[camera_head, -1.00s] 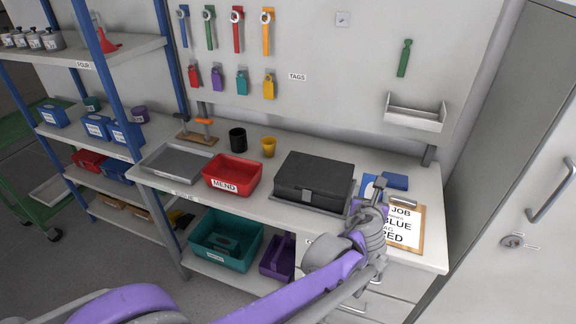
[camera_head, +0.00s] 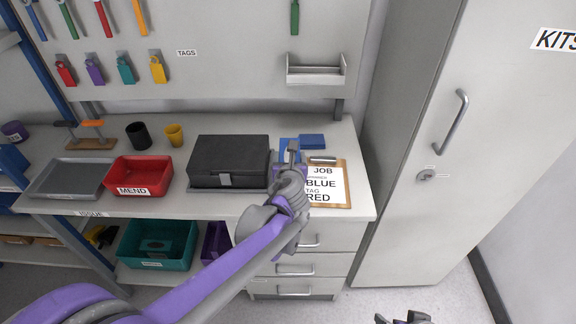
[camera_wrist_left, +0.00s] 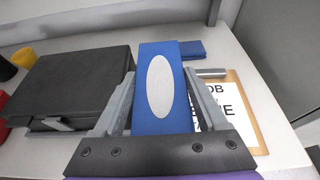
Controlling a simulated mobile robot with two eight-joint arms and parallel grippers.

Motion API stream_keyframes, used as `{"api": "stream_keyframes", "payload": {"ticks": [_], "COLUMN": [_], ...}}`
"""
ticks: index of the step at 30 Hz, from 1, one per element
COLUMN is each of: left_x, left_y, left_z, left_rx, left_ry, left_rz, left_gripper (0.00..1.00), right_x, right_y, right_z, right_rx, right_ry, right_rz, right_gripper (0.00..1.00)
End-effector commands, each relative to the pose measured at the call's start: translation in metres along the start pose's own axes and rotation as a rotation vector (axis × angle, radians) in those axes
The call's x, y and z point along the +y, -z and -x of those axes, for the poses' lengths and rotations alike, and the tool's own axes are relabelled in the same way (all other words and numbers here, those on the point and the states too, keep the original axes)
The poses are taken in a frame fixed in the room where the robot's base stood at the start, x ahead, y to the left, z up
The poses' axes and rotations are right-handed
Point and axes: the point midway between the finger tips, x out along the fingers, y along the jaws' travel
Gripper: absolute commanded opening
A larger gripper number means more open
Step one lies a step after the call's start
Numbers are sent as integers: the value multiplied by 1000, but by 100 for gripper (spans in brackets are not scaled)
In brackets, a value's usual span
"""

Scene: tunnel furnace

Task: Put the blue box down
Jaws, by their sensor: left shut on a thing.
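The blue box (camera_wrist_left: 162,85), with a white oval on its face, is between the fingers of my left gripper (camera_wrist_left: 162,105) in the left wrist view. The gripper is shut on it. In the head view my left gripper (camera_head: 291,160) is over the right part of the bench, between the black case and the clipboard, and mostly hides the blue box (camera_head: 286,146). I cannot tell whether the box touches the bench. My right gripper (camera_head: 403,318) is only partly visible at the bottom edge of the head view.
The black case (camera_head: 228,160) is just left of the held box. A flat blue block (camera_head: 312,141) lies behind, to its right. A clipboard (camera_head: 343,175) reading JOB, BLUE, RED lies on the right. A red MEND bin (camera_head: 140,174) and grey tray (camera_head: 68,177) are farther left.

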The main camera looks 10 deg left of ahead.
Motion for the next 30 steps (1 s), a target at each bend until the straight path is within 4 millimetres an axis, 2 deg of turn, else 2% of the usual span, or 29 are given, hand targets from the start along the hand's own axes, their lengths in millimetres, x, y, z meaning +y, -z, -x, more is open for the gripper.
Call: {"api": "stream_keyframes", "payload": {"ticks": [3, 6, 13, 14, 15, 18, 26, 30], "left_x": [0, 0, 0, 0, 0, 0, 0, -1], "left_y": [18, 28, 30, 31, 31, 30, 30, 29], "left_z": [-8, -11, -12, -12, -12, -12, -10, 3], "left_rx": [0, 0, 1, 2, 1, 1, 0, 0], "left_ry": [0, 0, -1, -1, -1, 0, 0, 2], "left_rz": [0, 0, 0, 1, 0, 0, 0, -1], "left_gripper": [0, 0, 0, 76, 84, 100, 100, 100], "right_x": [0, 0, 0, 0, 0, 0, 0, 0], "right_y": [-2, -2, -2, -2, -2, -2, -2, -2], "right_z": [-2, -3, -3, -3, -3, -3, -3, -2], "right_rx": [-1, -2, -2, -2, -2, -2, -2, -1], "right_ry": [0, 0, 0, 0, 0, 0, 0, 0], "right_rz": [0, 0, 0, 0, 0, 0, 0, 0], "right_gripper": [100, 100, 100, 100, 100, 100, 100, 100]}}
